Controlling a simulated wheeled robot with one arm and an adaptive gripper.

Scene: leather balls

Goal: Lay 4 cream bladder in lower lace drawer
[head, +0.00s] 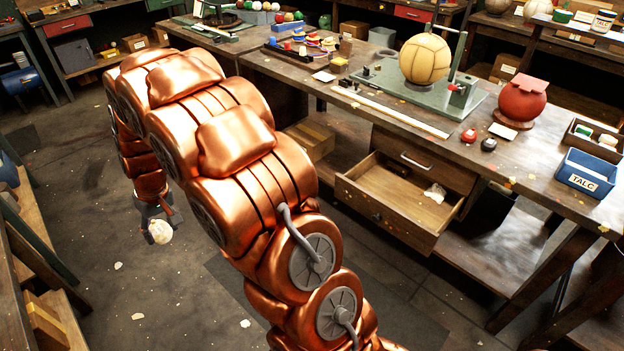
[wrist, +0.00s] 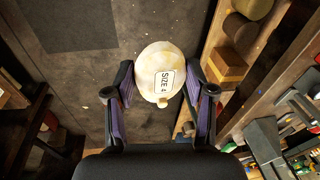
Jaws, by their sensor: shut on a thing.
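A cream bladder (wrist: 156,62) with a "SIZE 4" label is held between the two fingers of my gripper (wrist: 160,85). In the head view the cream bladder (head: 160,232) hangs at the end of my arm, over the floor at the left, with my gripper (head: 157,218) just above it. The lower drawer (head: 385,216) under the workbench is pulled open, to the right of my arm. A small whitish item (head: 435,192) lies inside it near the right end; I cannot tell what it is. The upper drawer (head: 420,165) above it is shut.
The workbench (head: 385,85) carries a stitched cream ball (head: 425,59) on a green stand, a red round pot (head: 522,100) and a blue TALC box (head: 590,174). Wooden shelving (wrist: 225,65) stands close to the right of my gripper. The floor between my gripper and the shelving is narrow.

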